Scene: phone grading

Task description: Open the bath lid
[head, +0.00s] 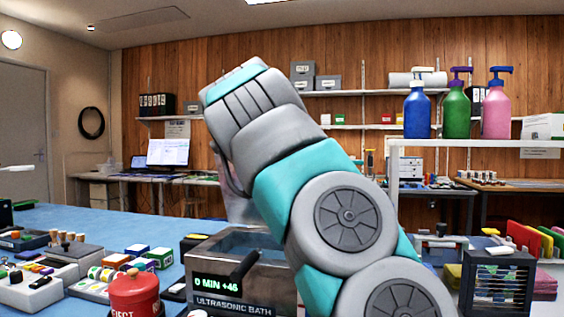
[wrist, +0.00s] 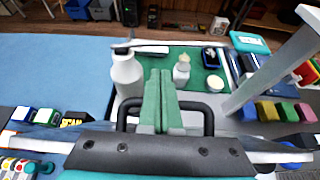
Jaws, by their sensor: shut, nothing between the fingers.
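The ultrasonic bath (head: 225,302) stands on the blue bench in the head view, a metal box with a lit display. A black bar (head: 245,268) slants across its front. My arm covers its right side, and I cannot clearly make out the lid or its position. My gripper (wrist: 160,75) shows in the wrist view with its green fingers together and nothing between them. A black loop handle (wrist: 128,106) shows around the base of the fingers; I cannot tell whether it belongs to the lid or whether the fingers touch it. In the head view the gripper is hidden behind my arm.
A white bottle (wrist: 127,72) and a smaller white bottle (wrist: 182,70) stand beyond the fingers on a green mat (wrist: 155,62). A red container (head: 135,293) and several small boxes are left of the bath. The blue bench (wrist: 60,75) has clear room at left.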

